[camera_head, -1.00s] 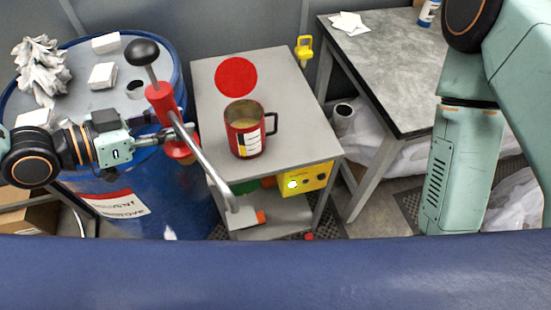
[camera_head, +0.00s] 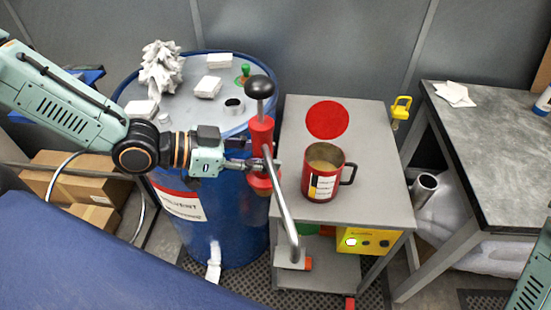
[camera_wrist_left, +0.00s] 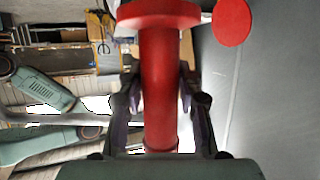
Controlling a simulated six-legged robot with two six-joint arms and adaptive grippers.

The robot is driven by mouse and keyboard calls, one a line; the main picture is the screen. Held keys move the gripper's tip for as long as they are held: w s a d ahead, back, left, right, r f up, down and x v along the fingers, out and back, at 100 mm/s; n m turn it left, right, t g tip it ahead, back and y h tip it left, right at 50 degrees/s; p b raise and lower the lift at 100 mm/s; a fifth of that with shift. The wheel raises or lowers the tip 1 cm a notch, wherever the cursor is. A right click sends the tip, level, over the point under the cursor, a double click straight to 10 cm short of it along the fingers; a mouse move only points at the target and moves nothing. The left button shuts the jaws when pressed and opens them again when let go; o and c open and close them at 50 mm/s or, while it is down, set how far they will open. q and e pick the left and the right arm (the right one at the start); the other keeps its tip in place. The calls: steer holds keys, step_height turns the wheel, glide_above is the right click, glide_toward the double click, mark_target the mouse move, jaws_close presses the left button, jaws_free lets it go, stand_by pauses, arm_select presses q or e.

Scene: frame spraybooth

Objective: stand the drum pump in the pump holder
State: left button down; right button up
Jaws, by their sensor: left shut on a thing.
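The drum pump (camera_head: 261,134) has a red body, a black ball handle on top and a long grey spout slanting down to the lower right. My left gripper (camera_head: 262,165) is shut on its red body and holds it roughly upright between the drum and the trolley. The left wrist view shows the pump's red tube (camera_wrist_left: 161,95) between both fingers (camera_wrist_left: 160,105). An open-topped grey tube (camera_head: 424,185) beside the bench leg looks like the pump holder; nothing stands in it. The pump's lower end is hidden.
The blue drum (camera_head: 225,235) carries white blocks, crumpled rags (camera_head: 161,67) and a round opening (camera_head: 234,105). A grey trolley (camera_head: 372,140) bears a red mug (camera_head: 322,175) and a flat red disc (camera_head: 327,119). A bench (camera_head: 490,150) stands at right, with a yellow hook (camera_head: 401,108) near it.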

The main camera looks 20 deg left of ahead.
step_height(320, 180, down, 17)
steer(key=b, duration=1.6)
steer(key=shift+w+f+b, duration=0.15)
steer(key=shift+f+b, duration=0.05)
steer(key=shift+b, duration=0.15)
